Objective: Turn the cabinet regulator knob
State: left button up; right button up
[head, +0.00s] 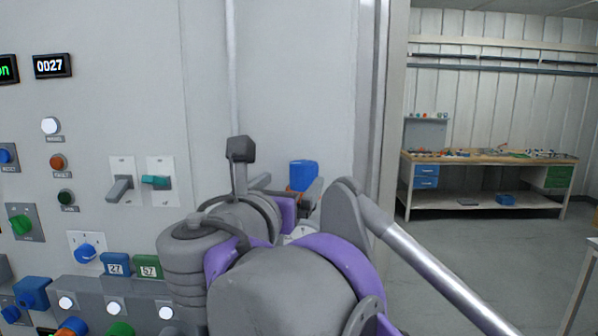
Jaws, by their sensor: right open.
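A blue knob (303,174) shows beyond my right arm, in front of the pale cabinet wall, with a brownish-orange part just below it. I take it to be the regulator knob; its lower part is hidden by my arm. My right gripper (287,187) is at the far end of my grey and purple arm, beside and just below the blue knob in the picture. Its grey fingers are apart, one to each side of the brownish part. I cannot tell whether they touch anything. My left gripper is not in view.
A vertical pipe runs up the wall. At right, open floor leads to a cluttered workbench (488,159).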

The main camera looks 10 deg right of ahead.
aim_at(290, 172)
jog(key=x, duration=0.7)
jog(key=shift+s, duration=0.1)
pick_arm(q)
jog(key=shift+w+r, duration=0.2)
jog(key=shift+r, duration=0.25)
